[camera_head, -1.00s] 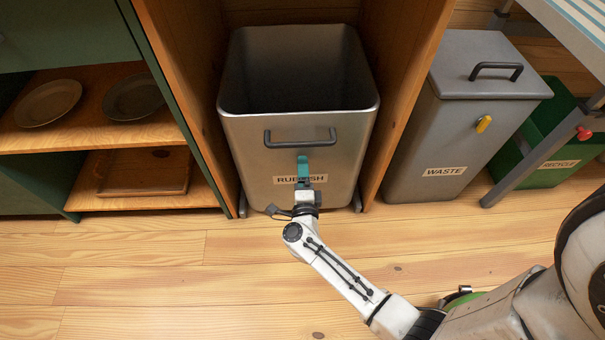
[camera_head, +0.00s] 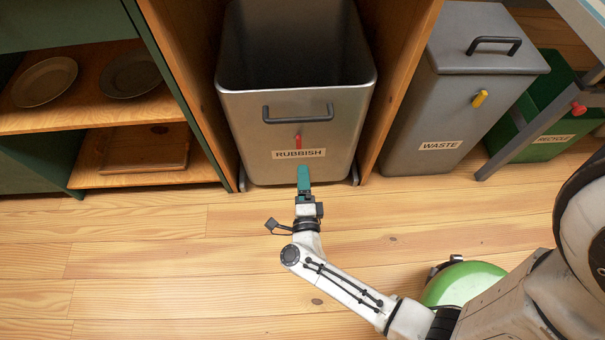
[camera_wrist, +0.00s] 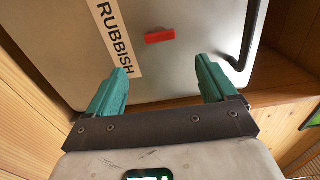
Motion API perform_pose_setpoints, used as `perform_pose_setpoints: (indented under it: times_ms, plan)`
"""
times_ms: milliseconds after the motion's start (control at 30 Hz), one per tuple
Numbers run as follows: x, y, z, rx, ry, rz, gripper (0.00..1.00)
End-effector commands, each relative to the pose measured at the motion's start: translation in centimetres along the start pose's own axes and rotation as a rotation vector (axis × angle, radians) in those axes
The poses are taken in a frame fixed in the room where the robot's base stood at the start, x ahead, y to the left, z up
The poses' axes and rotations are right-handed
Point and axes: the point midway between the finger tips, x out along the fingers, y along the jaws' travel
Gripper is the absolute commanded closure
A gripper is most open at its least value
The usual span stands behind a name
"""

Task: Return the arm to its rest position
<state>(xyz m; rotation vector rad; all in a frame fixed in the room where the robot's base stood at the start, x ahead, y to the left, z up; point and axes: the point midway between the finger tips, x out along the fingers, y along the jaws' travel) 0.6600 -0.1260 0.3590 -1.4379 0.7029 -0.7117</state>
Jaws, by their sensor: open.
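My gripper (camera_head: 304,178) has teal fingers and is in front of the metal rubbish bin (camera_head: 245,135), low over the wooden floor. In the wrist view my gripper (camera_wrist: 168,85) shows its two fingers wide apart with nothing between them. The bin's front, with its RUBBISH label (camera_wrist: 115,38) and a small red catch (camera_wrist: 160,36), lies beyond the fingertips. The catch also shows in the head view (camera_head: 298,141), above the fingers and apart from them. My white arm reaches in from the lower right.
The bin stands in a wooden bay with a dark handle (camera_head: 298,119). A grey waste bin (camera_head: 430,115) and a green recycle bin (camera_head: 545,148) stand to the right. Shelves with plates (camera_head: 45,82) are at left. The floor (camera_head: 150,270) at lower left is clear.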

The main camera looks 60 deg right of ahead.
Motion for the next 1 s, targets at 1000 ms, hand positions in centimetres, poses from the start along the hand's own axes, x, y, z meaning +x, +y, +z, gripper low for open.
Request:
perform_pose_setpoints:
  times_ms: [1000]
  plan:
    - [-1.0,-5.1,11.3,-0.304,-0.669,-0.061,0.15]
